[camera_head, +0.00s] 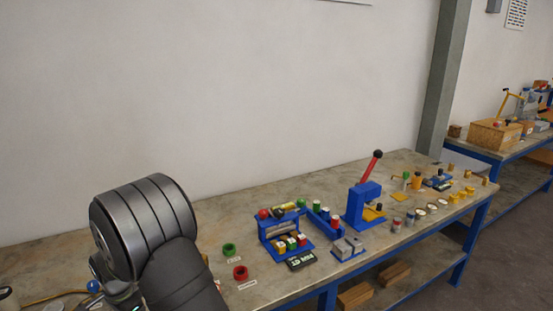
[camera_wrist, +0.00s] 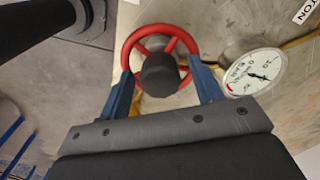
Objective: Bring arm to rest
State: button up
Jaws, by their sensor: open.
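My gripper (camera_wrist: 162,78) shows in the wrist view as two blue fingers spread apart. It is open. A red handwheel (camera_wrist: 138,42) with a dark round hub lies beyond and between the fingers. The fingertips overlap the left and right of its rim in the picture; I cannot tell whether they touch it. In the head view my arm rises at the lower left, and my gripper cannot be made out there.
A round white gauge (camera_wrist: 255,72) is right of the wheel. The workbench (camera_head: 215,213) carries green (camera_head: 229,250) and red (camera_head: 240,272) rings, a blue rack (camera_head: 289,238) and a blue lever press (camera_head: 364,203). Bare wall stands behind; a second bench (camera_head: 540,140) is at far right.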

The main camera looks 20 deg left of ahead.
jog(key=n, duration=1.4)
dwell(0.4)
dwell(1.0)
